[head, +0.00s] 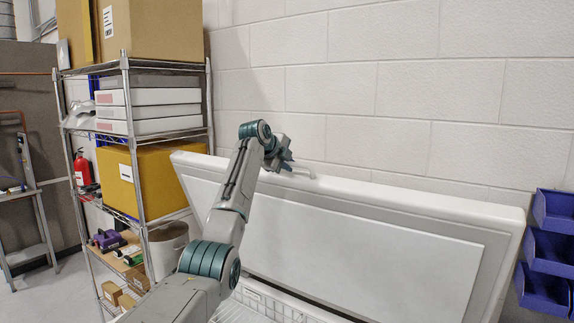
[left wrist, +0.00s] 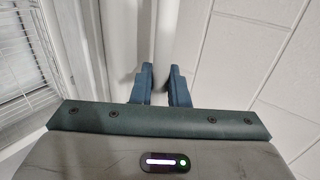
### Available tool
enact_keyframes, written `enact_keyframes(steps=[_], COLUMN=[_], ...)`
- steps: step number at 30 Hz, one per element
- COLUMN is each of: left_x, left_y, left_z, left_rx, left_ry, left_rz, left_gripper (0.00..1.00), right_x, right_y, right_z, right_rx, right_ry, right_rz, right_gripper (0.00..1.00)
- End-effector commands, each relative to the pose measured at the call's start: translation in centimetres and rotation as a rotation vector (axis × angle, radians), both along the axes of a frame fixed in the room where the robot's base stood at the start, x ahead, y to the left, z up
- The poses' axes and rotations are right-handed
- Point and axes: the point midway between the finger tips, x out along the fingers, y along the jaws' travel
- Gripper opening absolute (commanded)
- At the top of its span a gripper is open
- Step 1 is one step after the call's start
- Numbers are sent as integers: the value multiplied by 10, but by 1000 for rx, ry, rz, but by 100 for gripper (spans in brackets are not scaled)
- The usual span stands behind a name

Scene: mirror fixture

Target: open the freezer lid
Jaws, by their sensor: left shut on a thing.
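The white freezer lid (head: 365,245) stands raised and tilted back near the wall in the head view, its inner panel facing me. A small light handle (head: 303,172) shows at its top edge. My left gripper (head: 285,163) is at this edge, shut on the handle. In the left wrist view the two blue fingers (left wrist: 161,88) stand on either side of a white part; their exact contact is hard to see. The open freezer (head: 255,302) shows a white wire basket inside below the lid. My right gripper is not in view.
A wire shelf rack (head: 135,150) with boxes stands close on the left of the lid. Blue bins (head: 548,250) are at the right. A white block wall (head: 400,90) is right behind the lid.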

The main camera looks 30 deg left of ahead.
Motion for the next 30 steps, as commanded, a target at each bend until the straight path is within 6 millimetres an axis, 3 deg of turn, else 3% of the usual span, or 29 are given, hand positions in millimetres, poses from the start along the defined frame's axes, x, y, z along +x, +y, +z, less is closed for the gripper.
enact_keyframes(steps=[6, 7, 9, 10, 20, 30], left_x=[0, 0, 0, 0, -3, -51], left_y=[-2, -1, -1, -1, 0, 3], left_z=[-5, -5, -5, -5, -3, 30], left_rx=[-2, -2, -2, -2, -1, 2], left_ry=[8, 8, 7, 7, 4, -3], left_rz=[-3, -3, -2, -2, 0, 0], left_gripper=[0, 18, 32, 33, 33, 33], right_x=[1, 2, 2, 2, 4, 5], right_y=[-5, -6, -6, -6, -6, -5], right_z=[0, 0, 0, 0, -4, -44], right_rx=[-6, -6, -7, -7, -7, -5], right_ry=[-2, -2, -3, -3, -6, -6], right_rz=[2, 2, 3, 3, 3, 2], right_gripper=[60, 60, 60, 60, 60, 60])
